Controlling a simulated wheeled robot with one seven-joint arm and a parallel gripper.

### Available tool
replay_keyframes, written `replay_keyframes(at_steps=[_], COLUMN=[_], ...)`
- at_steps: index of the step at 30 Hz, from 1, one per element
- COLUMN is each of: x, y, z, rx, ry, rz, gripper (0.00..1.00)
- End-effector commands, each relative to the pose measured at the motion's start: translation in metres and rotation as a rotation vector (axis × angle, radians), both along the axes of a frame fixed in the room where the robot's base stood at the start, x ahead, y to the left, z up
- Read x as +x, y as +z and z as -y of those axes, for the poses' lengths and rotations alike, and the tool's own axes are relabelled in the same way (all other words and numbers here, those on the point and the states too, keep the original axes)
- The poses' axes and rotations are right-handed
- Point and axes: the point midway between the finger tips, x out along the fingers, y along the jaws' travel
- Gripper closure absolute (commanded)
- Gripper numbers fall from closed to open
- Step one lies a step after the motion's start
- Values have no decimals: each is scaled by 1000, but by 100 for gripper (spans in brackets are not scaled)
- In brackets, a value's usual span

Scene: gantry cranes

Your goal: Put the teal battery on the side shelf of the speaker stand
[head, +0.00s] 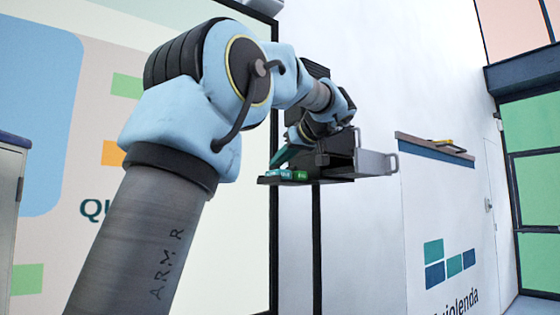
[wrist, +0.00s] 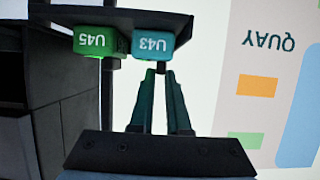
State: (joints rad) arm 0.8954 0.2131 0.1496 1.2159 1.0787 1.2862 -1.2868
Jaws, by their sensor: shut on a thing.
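The teal battery (wrist: 150,46), marked U43, is at the fingertips of my gripper (wrist: 160,76) in the wrist view, and the jaws are shut on it. In the head view the teal battery (head: 285,173) is at the side shelf (head: 265,180) of the speaker stand (head: 317,240). It looks to be on the dark shelf or just above it; contact is hard to tell. The shelf also shows in the wrist view (wrist: 120,16), upside down. My gripper reaches in from above in the head view, its tips partly hidden.
A green battery (wrist: 95,42), marked U45, sits on the shelf close beside the teal one. A dark box (head: 338,166) with a grey handled part (head: 374,162) stands right of the shelf.

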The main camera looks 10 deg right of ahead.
Motion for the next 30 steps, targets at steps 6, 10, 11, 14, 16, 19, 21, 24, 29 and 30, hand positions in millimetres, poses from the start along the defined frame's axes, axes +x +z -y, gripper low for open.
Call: replay_keyframes(at_steps=[6,10,11,14,16,19,21,24,29,30], x=[0,0,0,0,0,-4,-10,-25,-53,-60], y=[-1,-1,-1,-1,-1,0,3,8,21,24], z=[1,0,0,0,1,3,6,13,27,30], rx=[0,0,0,0,0,0,-2,-4,-3,-3], ry=[1,1,1,1,0,0,-2,-4,-5,-4], rz=[-2,-2,-2,-2,-2,-1,1,1,0,-1], gripper=[66,56,56,56,56,56,56,56,56,56])
